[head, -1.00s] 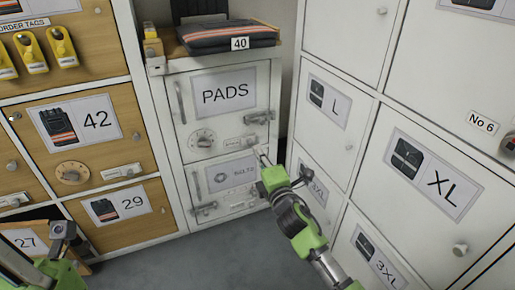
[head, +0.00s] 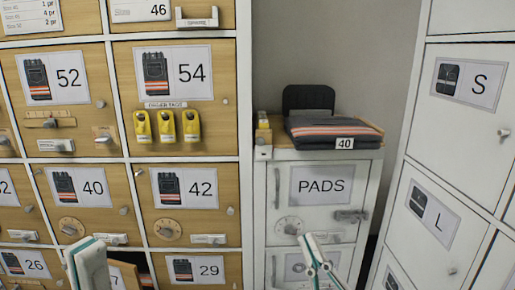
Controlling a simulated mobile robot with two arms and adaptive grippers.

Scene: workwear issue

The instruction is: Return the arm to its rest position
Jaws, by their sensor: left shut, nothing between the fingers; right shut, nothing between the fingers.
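My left gripper (head: 88,264) shows in part at the lower left of the head view, as a pale shape with a teal edge, in front of the wooden lockers. My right gripper (head: 315,262) shows in part at the bottom, right of the middle, in front of the white PADS locker (head: 288,207). Both are cut off by the lower edge of the picture. Nothing shows held in either one. Contact with the locker fronts cannot be made out.
Wooden lockers (head: 184,235) with number labels fill the left. Yellow tags (head: 166,127) hang below label 54. A folded dark garment (head: 335,132) with orange stripes lies above the PADS locker. White lockers (head: 446,170) marked S and L stand at the right.

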